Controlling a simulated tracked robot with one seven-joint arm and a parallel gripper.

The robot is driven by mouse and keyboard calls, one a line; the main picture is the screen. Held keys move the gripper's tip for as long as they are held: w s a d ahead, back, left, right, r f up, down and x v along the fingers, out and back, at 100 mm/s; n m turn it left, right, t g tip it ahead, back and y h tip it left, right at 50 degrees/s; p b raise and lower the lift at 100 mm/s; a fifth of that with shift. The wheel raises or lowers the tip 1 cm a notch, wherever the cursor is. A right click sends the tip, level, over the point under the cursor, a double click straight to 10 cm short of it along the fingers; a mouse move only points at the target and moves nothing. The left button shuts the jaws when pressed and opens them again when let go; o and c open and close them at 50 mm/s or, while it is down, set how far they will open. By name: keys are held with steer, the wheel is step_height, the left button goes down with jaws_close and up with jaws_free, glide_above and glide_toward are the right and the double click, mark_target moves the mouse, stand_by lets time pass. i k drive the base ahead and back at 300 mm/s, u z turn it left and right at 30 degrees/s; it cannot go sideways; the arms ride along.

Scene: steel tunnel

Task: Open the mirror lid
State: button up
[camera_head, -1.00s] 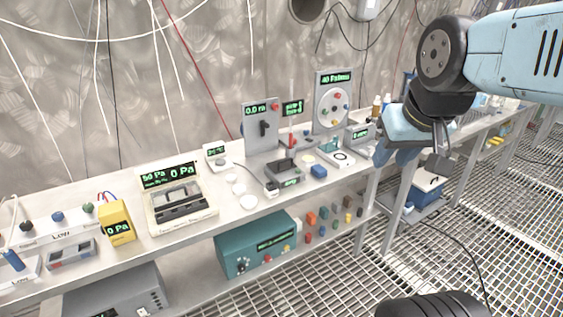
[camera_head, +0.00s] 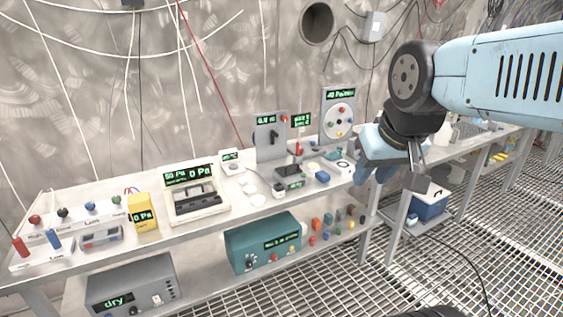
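I cannot pick out a mirror lid with certainty; small devices crowd the far right part of the bench. A small dark-topped device (camera_head: 288,172) with a green readout sits there, and a blue block (camera_head: 322,177) stands to its right. A grey panel with a white round dial (camera_head: 338,118) stands behind them. My gripper (camera_head: 395,178) hangs from the light-blue arm at the right, pointing down in front of the bench's right part. It hides some of the things behind it. Its finger gap is not clear, and nothing is seen held.
The long white bench (camera_head: 110,250) carries a yellow meter (camera_head: 143,212) and a beige instrument (camera_head: 194,195). A teal box (camera_head: 263,243) and a grey box (camera_head: 132,287) stand on the lower shelf. A blue box (camera_head: 430,204) sits lower right. The grated floor (camera_head: 350,280) is open in front.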

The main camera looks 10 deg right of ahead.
mark_target(289, 166)
steer(key=u, duration=0.1)
steer(key=i, duration=1)
steer(key=z, duration=0.05)
